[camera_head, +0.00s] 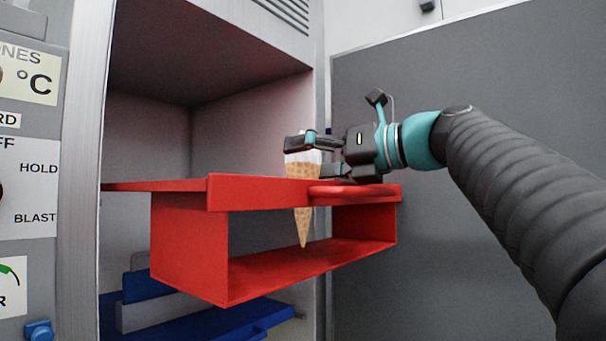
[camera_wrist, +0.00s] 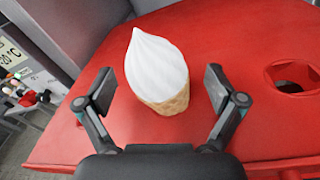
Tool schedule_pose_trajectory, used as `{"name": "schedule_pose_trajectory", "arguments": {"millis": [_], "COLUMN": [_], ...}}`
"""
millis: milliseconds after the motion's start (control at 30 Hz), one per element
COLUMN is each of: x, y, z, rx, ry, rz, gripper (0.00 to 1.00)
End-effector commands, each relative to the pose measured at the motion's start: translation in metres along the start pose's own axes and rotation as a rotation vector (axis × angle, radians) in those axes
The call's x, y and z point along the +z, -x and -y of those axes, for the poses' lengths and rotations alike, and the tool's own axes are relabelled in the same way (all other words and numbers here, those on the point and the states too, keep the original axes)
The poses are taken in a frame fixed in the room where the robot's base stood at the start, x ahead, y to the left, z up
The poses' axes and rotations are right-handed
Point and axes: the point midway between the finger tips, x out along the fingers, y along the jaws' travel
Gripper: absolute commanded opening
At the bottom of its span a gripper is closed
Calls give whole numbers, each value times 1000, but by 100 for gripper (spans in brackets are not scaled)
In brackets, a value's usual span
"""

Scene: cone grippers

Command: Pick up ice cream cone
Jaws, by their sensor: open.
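The ice cream cone (camera_head: 303,172), a waffle cone with white swirled ice cream, stands upright in the red holder (camera_head: 180,237). Its tip shows below the holder's top plate. In the wrist view the white ice cream (camera_wrist: 156,70) lies between the two fingers, with a short piece of waffle (camera_wrist: 168,103) below it. My gripper (camera_head: 303,143) is at the cone's upper part, coming from the right. In the wrist view my gripper (camera_wrist: 158,88) is open, with a finger on each side of the cone and gaps showing on both sides.
The red holder has an empty round hole (camera_wrist: 292,77) to the right of the cone. The holder juts out of an open grey cabinet (camera_head: 150,110). A blue tray (camera_head: 215,325) lies below it. A control panel (camera_head: 25,180) stands at the left and a grey panel (camera_head: 420,250) at the right.

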Motion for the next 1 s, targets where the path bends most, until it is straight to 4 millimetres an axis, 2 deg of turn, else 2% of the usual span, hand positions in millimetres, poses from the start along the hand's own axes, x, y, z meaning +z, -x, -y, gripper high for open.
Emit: {"name": "schedule_pose_trajectory", "arguments": {"millis": [167,233,367,400,767,1000], "x": [0,0,0,0,2,19], "y": [0,0,0,0,0,1], "z": [0,0,0,0,-1,-7], "rx": [0,0,0,0,1,2], "ry": [0,0,0,0,1,1], "rz": [0,0,0,0,0,1], "gripper": [94,81,48,44,44,44]}}
